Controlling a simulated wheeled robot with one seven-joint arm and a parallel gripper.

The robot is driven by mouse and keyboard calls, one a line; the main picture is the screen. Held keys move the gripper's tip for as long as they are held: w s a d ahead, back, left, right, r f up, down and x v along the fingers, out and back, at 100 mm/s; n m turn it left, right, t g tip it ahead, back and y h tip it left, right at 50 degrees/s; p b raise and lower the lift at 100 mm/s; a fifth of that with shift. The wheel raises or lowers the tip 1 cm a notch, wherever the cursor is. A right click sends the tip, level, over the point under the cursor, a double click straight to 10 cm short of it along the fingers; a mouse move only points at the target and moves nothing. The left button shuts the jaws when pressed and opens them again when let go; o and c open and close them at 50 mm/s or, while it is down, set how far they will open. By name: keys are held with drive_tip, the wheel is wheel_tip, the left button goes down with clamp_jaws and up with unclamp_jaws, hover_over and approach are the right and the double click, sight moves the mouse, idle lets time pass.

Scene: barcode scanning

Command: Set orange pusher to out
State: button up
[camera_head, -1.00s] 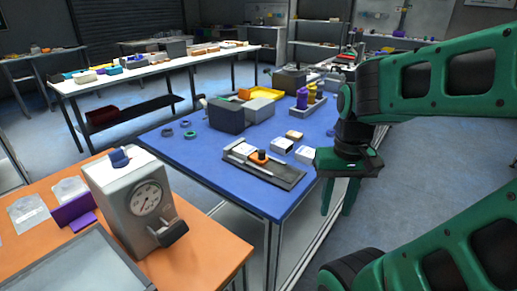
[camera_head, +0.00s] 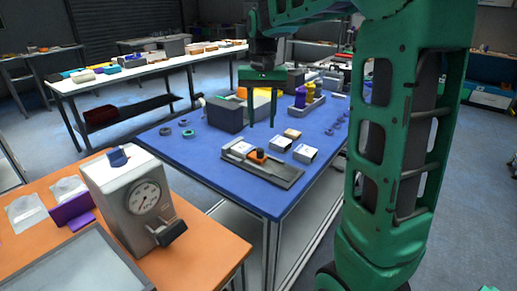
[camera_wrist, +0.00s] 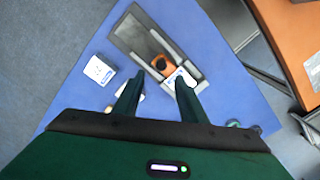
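The orange pusher (camera_head: 259,154) with a dark knob sits on the scanner tray (camera_head: 285,175), a dark flat base with grey rails on the blue table. It also shows in the wrist view (camera_wrist: 160,64), just beyond my fingertips. A white box (camera_head: 240,150) lies on the tray beside the pusher, and it shows in the wrist view (camera_wrist: 181,79) partly behind my right finger. My gripper (camera_head: 262,125) is above the table, pointing down, with its fingers apart and nothing between them. In the wrist view my gripper (camera_wrist: 155,82) is open over the tray's end.
White boxes (camera_head: 305,153) lie right of the tray. A dark grey bin (camera_head: 225,115) stands behind it. Green and dark rings (camera_head: 188,133) lie at left. A box with a dial gauge (camera_head: 130,200) stands on the orange table (camera_head: 215,255). The tray's front right end is clear.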

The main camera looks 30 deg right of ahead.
sight(260, 149)
drive_tip(key=f, duration=1)
drive_tip(key=shift+w+a+f, duration=0.1)
drive_tip(key=shift+w+f, duration=0.2)
drive_tip(key=shift+f, duration=0.05)
clamp_jaws()
